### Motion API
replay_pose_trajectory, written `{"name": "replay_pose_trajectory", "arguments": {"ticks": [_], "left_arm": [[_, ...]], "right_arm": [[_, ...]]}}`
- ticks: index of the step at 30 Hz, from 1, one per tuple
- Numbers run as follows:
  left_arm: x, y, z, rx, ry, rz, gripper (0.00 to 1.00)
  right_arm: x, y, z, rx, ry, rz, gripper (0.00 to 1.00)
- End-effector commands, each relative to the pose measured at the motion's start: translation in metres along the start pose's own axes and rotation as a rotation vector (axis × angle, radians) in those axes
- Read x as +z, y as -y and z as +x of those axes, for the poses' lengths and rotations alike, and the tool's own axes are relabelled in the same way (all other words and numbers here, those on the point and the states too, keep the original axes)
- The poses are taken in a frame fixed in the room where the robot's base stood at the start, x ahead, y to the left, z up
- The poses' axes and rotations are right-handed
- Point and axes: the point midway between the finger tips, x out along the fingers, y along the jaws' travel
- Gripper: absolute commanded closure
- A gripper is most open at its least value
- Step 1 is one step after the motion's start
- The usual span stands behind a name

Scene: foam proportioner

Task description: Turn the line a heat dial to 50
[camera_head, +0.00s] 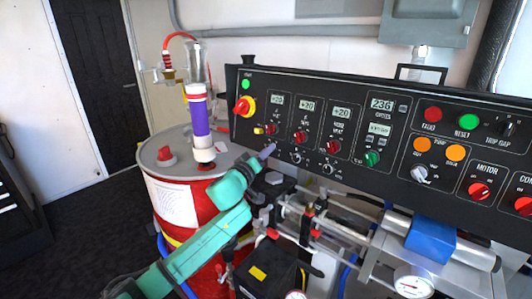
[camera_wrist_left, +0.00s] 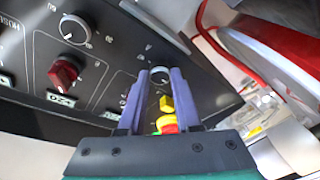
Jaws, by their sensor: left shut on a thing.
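The line A heat dial is the small dark knob with a pale pointer (camera_wrist_left: 160,75) at the left end of the black control panel (camera_head: 375,130). In the left wrist view it sits between the two purple fingertips of my left gripper (camera_wrist_left: 161,72), which is shut on it. In the head view my left gripper (camera_head: 267,151) reaches up to the panel's lower left and hides this dial. The dial's setting is too small to read. My right gripper is not in view.
Two similar dials (camera_head: 297,158) (camera_head: 328,169) lie to the right, below red knobs (camera_head: 301,138). A yellow switch (camera_wrist_left: 166,104) is close to my fingers. A red drum (camera_head: 180,205) with a purple-banded pump (camera_head: 200,115) stands left. Pipes and gauges (camera_head: 412,282) fill the space below the panel.

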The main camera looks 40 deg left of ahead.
Motion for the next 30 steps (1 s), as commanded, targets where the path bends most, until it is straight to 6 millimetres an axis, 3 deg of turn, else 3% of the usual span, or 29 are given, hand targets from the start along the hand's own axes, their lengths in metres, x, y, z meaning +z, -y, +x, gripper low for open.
{"name": "replay_pose_trajectory", "arguments": {"ticks": [30], "left_arm": [[-0.003,0.006,0.001,0.265,0.005,0.907,1.0]], "right_arm": [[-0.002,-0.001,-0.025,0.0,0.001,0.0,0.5]]}}
